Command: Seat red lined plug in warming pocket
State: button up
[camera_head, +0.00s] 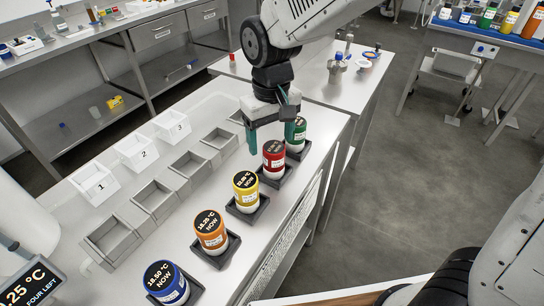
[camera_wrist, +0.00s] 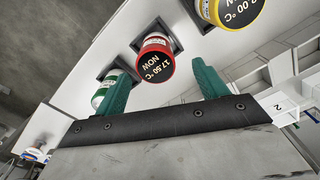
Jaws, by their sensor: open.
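The red plug (camera_head: 273,159) is a red and white cylinder standing upright in a dark square holder, between the yellow and green ones. Its dark top reads "17.50 °C NOW" in the wrist view (camera_wrist: 154,58). My gripper (camera_head: 271,138) is above and close to the red plug, with its two teal fingers apart and nothing held. In the wrist view the red plug shows beyond and between the fingertips (camera_wrist: 160,70). A row of empty grey square pockets (camera_head: 154,199) runs left of the plugs. I cannot tell which pocket is the warming one.
Green (camera_head: 296,134), yellow (camera_head: 246,189), orange (camera_head: 210,233) and blue (camera_head: 166,283) cylinders stand in the same row, close together. White bins numbered 1 (camera_head: 95,185), 2 (camera_head: 136,153) and 3 (camera_head: 172,126) stand behind the pockets. A display (camera_head: 28,288) is at lower left.

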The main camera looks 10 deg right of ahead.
aim_at(274, 147)
jog(key=f, duration=0.4)
jog(key=shift+s+d+f, duration=0.1)
jog(key=shift+d+f, duration=0.3)
jog(key=shift+f, duration=0.55)
jog(key=shift+a, duration=0.1)
jog(key=c, duration=1.2)
